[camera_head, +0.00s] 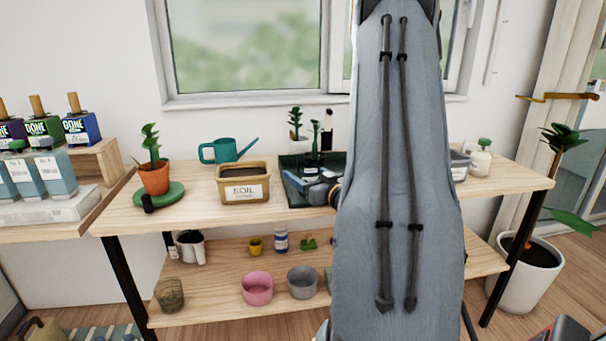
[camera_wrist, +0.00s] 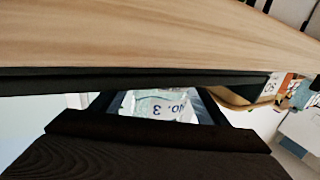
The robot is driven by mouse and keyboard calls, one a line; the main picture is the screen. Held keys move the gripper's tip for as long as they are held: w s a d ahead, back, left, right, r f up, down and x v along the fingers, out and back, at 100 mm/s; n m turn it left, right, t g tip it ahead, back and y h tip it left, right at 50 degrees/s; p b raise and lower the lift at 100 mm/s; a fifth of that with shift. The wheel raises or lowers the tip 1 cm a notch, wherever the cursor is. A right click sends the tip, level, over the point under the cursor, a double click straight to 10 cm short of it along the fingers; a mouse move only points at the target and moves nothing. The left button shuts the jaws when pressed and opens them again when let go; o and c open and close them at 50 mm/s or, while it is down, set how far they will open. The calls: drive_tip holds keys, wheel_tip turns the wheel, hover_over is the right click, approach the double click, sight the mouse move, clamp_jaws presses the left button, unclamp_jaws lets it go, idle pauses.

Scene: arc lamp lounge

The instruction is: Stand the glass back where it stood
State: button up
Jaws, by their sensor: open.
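A clear, pale glass (camera_wrist: 140,105) with an upside-down "No. 3" label shows in the wrist view, only in part. My gripper (camera_wrist: 160,95) is open there, and the glass shows between its dark sides. I cannot tell whether they touch it. A dark band crosses just above the glass, with the bench wood (camera_wrist: 170,35) above that. In the head view my arm covers the middle of the bench (camera_head: 520,185), and I cannot make out the glass there.
A dark tray (camera_head: 292,195) with small plants stands left of my arm. The soil box (camera_head: 260,172), teal watering can (camera_head: 222,151) and potted cactus (camera_head: 153,177) stand farther left. A white bottle (camera_head: 480,160) stands at right.

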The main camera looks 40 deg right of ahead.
drive_tip(key=s, duration=0.3)
drive_tip(key=s+a, duration=0.1)
drive_tip(key=s, duration=0.7)
drive_tip(key=shift+a, duration=0.4)
